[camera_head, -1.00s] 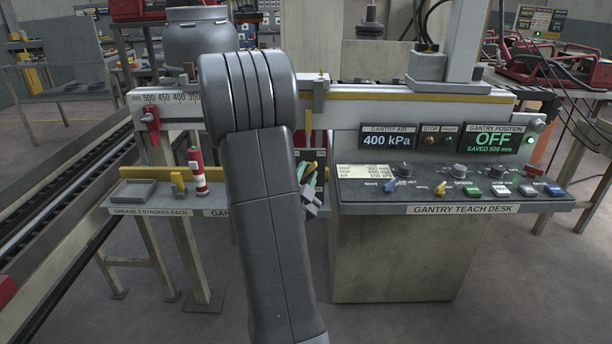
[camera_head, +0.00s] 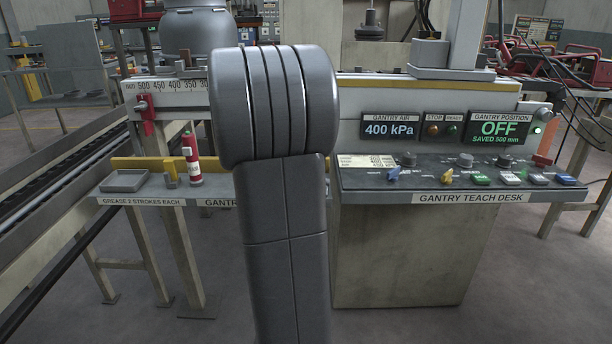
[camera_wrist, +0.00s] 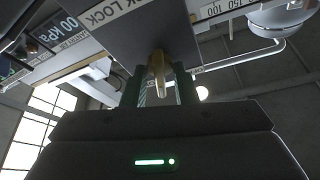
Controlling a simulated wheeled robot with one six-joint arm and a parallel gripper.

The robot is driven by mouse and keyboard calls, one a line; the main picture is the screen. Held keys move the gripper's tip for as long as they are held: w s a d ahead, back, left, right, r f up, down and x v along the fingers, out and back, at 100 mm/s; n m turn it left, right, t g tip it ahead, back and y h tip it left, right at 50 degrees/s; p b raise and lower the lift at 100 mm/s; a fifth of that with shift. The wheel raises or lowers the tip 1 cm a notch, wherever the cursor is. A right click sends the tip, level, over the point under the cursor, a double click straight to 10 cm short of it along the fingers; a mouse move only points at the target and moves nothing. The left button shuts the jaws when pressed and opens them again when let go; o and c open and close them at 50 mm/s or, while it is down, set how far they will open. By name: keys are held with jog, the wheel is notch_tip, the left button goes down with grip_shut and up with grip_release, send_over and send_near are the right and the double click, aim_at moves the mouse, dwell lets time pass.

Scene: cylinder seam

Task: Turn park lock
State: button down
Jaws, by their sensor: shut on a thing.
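In the wrist view the park lock shows as a yellow lever (camera_wrist: 157,68) below a grey plate whose label (camera_wrist: 118,12) reads in part "K LOCK". My gripper (camera_wrist: 159,88) is at the lever, with its two dark fingers on either side and shut on it. The lever's tip is clear between the fingers. The angle makes it hard to tell how far the lever is turned. In the head view my own arm hides both gripper and lever.
The gantry teach desk (camera_head: 455,186) stands to the right with knobs and buttons. The air display (camera_head: 389,130) reads 400 kPa. On the left shelf are a red-and-white grease container (camera_head: 192,160) and a small tray (camera_head: 125,182).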

jog(key=shift+d+f+n+y+b, duration=0.1)
jog(key=shift+n+y+b, duration=1)
jog(key=shift+n+b, duration=0.9)
jog(key=shift+n, duration=0.4)
jog(key=c, duration=1.5)
grip_release()
jog(key=v, duration=1.3)
jog(key=shift+s+f+b, duration=0.3)
jog(key=shift+b, duration=0.05)
